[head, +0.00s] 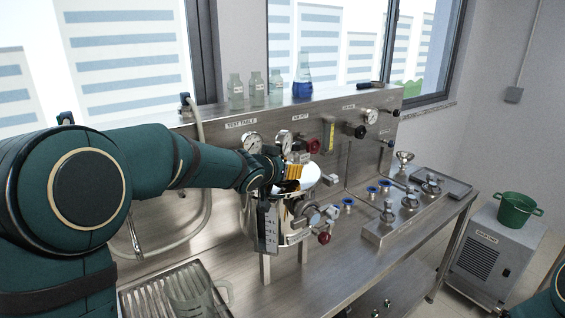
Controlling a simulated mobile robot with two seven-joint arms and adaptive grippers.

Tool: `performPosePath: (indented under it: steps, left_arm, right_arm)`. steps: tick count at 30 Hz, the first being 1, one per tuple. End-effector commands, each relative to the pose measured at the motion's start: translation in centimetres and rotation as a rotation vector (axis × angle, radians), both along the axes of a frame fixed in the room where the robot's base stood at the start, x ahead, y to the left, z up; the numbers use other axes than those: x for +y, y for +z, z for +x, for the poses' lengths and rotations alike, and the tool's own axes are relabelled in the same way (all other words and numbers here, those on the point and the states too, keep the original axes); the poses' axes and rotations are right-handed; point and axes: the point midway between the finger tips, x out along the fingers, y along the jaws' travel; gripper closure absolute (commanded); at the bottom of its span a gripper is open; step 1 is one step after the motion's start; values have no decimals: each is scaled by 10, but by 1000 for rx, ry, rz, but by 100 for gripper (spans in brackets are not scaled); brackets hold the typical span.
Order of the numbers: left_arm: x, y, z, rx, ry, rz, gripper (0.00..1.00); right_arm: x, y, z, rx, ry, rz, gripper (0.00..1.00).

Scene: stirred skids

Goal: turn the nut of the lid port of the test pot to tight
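The test pot (288,213) is a shiny steel vessel on legs on the steel bench, with a bright lid (311,178) on top. My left gripper (293,173) reaches in from the left and is over the lid. Its yellow-orange fingers are at the lid's top, too small to show whether they are apart or closed. The lid port and its nut are hidden behind the gripper or too small to make out. I cannot tell whether the fingers touch the nut. My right gripper is out of view; only a bit of my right arm shows at the bottom right corner.
A red-knobbed valve (323,237) sticks out at the pot's front right. Gauges and valves line the back panel (347,150), with bottles and a blue flask (303,78) above. A ribbed tray (135,303) holds a clear jug (196,292). A green bucket (516,209) stands on a cabinet.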

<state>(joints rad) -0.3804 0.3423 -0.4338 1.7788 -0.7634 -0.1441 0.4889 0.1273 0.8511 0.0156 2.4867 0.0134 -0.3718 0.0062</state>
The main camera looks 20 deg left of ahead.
Motion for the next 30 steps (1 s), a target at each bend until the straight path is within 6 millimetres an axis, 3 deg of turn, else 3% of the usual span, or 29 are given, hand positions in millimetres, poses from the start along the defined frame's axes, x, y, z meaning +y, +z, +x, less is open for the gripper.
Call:
performPosePath:
  steps: [14,15,18,30]
  left_arm:
    - [-1,-1,0,1,-8,0,76]
    - [-1,-1,0,1,-8,0,34]
    - [-1,-1,0,1,-7,1,5]
    - [1,3,-6,-2,-5,0,5]
  right_arm:
    - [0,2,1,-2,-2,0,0]
    - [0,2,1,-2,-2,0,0]
    - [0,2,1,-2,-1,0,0]
    - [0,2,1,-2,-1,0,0]
